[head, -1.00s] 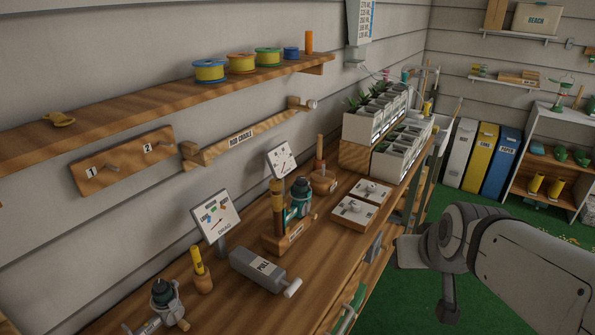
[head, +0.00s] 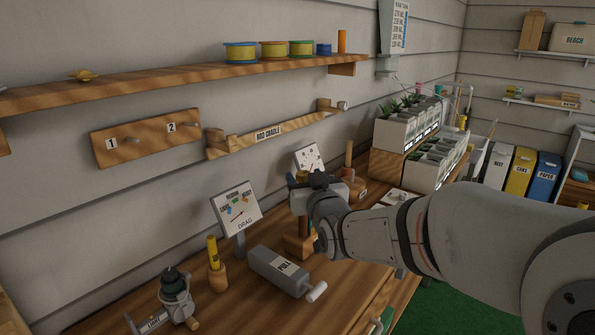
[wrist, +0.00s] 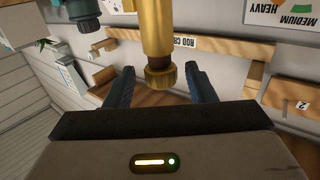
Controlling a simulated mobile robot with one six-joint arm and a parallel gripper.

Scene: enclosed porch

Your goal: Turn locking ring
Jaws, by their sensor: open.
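A brass rod with a knurled brass ring (wrist: 161,77) at its end shows in the wrist view, between the two dark fingers of my gripper (wrist: 160,72). The fingers are open, with a gap visible on each side of the ring. A teal reel (wrist: 80,12) is beside the rod at the upper left of the wrist view. In the head view my gripper (head: 318,181) is over the bench, at the rod stand's wooden block (head: 298,244). My wrist and gripper hide the ring and most of the stand there.
A grey PULL box (head: 278,268), a DRAG dial card (head: 236,210) and a second reel (head: 174,290) stand nearby on the wooden bench. White planter boxes (head: 395,135) are farther back. A rod cradle (head: 270,137) and shelf (head: 180,75) are on the wall.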

